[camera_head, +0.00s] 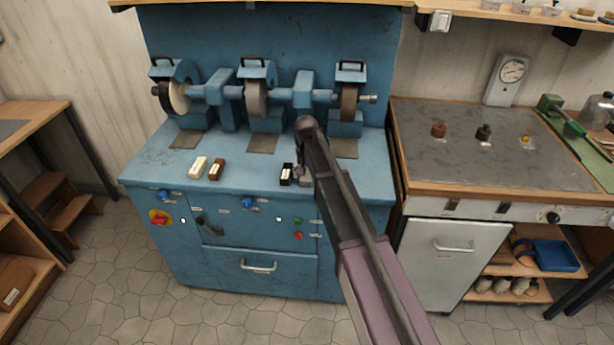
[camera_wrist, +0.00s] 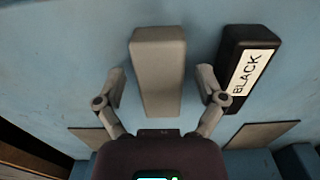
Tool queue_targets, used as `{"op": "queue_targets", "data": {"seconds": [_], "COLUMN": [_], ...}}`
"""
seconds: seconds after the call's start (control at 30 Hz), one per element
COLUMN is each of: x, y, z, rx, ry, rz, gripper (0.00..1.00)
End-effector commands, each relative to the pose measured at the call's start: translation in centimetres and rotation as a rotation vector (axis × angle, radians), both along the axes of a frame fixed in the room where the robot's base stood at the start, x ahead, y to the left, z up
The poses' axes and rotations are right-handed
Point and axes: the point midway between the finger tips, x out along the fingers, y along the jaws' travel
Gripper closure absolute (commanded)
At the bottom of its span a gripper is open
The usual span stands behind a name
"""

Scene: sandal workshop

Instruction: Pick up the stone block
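The stone block, a plain grey bar (camera_wrist: 158,62), lies on the blue bench top. In the wrist view it sits between the two fingers of my gripper (camera_wrist: 162,76), with a gap on each side. My gripper is open and holds nothing. In the head view only a small part of the grey block (camera_head: 305,182) shows beside my arm, which hides the rest. The gripper's fingers cannot be made out clearly there.
A black bar labelled BLACK (camera_wrist: 247,65) lies close to the right finger; it also shows in the head view (camera_head: 286,174). A cream bar (camera_head: 198,167) and a brown bar (camera_head: 216,169) lie further left. Grinding wheels (camera_head: 256,97) stand behind on the blue bench (camera_head: 150,172).

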Motion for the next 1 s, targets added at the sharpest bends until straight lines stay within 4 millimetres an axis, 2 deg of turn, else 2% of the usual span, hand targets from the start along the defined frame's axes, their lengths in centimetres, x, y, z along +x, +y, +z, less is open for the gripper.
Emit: {"op": "queue_targets", "data": {"seconds": [0.03, 0.2, 0.67, 1.0], "x": [0.0, 0.0, 0.0, 0.0], "y": [0.0, 0.0, 0.0, 0.1], "z": [0.0, 0.0, 0.2, 2.1], "rx": [0.000, 0.000, 0.000, 0.000], "ry": [0.000, 0.000, 0.000, 0.000], "rz": [0.000, 0.000, 0.000, 0.001], "gripper": [0.42, 0.91, 0.91, 0.91]}}
